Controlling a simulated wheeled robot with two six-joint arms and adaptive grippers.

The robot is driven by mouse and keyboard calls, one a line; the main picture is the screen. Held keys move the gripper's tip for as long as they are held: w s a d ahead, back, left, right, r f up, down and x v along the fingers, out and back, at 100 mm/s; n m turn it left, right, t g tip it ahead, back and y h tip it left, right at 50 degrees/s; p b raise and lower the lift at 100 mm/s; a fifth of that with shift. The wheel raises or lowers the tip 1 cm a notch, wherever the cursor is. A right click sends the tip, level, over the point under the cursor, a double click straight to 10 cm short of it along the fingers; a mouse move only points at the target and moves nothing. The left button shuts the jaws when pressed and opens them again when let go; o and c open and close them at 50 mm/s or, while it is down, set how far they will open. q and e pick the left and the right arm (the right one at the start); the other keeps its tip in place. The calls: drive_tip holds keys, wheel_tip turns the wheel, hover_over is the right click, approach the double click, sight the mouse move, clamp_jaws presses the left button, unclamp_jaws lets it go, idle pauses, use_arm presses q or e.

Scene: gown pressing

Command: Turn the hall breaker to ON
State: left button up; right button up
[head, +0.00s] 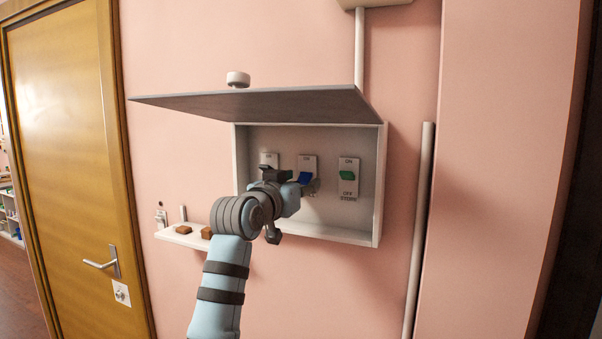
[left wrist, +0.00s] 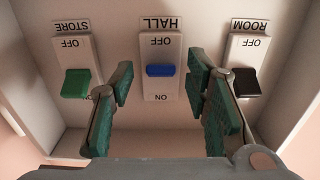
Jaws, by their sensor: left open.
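The hall breaker is the middle switch, with a blue lever (head: 305,178) in the head view. The left wrist view shows that lever (left wrist: 160,70) upside down under the HALL label, with OFF above it and ON below. The lever is around mid-plate, closer to OFF than the neighbouring levers are; its exact setting is hard to tell. My left gripper (head: 289,180) is in front of the open breaker box (head: 378,190). Its green-padded fingers (left wrist: 160,82) are open, one on each side of the blue lever, with gaps visible. My right gripper is out of view.
The store breaker's green lever (left wrist: 76,83) and the room breaker's dark lever (left wrist: 246,82) flank the hall one, both toward ON. The raised lid (head: 250,103) overhangs the box. A small shelf (head: 175,236) with brown blocks is below left. A vertical pipe (head: 418,230) stands right.

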use_arm(q)
drive_tip(key=shift+w+d+r, duration=0.1)
drive_tip(key=shift+w+d, duration=0.05)
drive_tip(key=shift+w, duration=0.15)
drive_tip(key=shift+c, duration=0.8)
drive_tip(key=shift+w, duration=0.1)
clamp_jaws()
drive_tip(key=shift+r+g+y, duration=0.3)
drive_tip(key=shift+r+g, duration=0.05)
drive_tip(key=shift+g, duration=0.55)
drive_tip(key=shift+r+g+y, duration=0.3)
drive_tip(key=shift+g+y, duration=0.1)
drive_tip(key=shift+g, duration=0.7)
